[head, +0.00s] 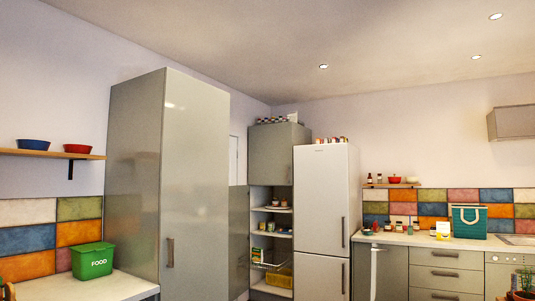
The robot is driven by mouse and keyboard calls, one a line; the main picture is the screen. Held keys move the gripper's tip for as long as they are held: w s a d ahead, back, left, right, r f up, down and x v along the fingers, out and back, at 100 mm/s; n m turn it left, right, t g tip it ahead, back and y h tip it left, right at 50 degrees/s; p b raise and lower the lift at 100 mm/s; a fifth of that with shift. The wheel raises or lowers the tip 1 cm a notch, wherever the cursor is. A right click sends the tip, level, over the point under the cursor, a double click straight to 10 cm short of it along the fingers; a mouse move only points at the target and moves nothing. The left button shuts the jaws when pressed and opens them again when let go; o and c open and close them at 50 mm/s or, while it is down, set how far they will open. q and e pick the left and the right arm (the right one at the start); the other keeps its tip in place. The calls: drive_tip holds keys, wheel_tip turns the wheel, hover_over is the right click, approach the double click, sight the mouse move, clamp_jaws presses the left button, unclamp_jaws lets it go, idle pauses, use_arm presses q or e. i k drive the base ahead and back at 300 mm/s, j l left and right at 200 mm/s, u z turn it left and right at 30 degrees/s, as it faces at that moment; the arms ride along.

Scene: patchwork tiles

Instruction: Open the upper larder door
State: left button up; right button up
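The larder stands at the back, left of the white fridge. Its upper door (270,154) is a grey-green panel that looks shut, and I cannot make out a handle on it. Below it the larder is open and shows shelves (271,210) with jars, packets and a yellow bin. The lower door (239,240) appears swung out to the left, partly hidden behind a tall grey cabinet. Neither of my grippers can be made out in the head view.
The tall grey cabinet (165,180) stands nearer, at left, with a vertical handle. The white fridge (322,200) adjoins the larder. A green FOOD box (93,260) sits on the left counter. Drawers (446,275) are at right. Small items stand on top of the larder and fridge.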

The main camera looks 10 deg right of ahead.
sight(271, 146)
drive_tip(key=i+j+z, duration=0.2)
drive_tip(key=i, duration=0.8)
drive_tip(key=i+l+z, duration=0.35)
drive_tip(key=i, duration=0.5)
drive_tip(key=i+z, duration=0.35)
drive_tip(key=i, duration=0.45)
drive_tip(key=i+j+z, duration=0.1)
drive_tip(key=i+z, duration=0.25)
drive_tip(key=i, duration=0.55)
drive_tip(key=i+j+u, duration=0.2)
drive_tip(key=i+u, duration=0.15)
drive_tip(key=i, duration=0.25)
drive_tip(key=i+u, duration=0.4)
drive_tip(key=i, duration=0.2)
drive_tip(key=i+u, duration=0.35)
drive_tip(key=i, duration=0.25)
drive_tip(key=i+l+u, duration=0.35)
drive_tip(key=i, duration=0.2)
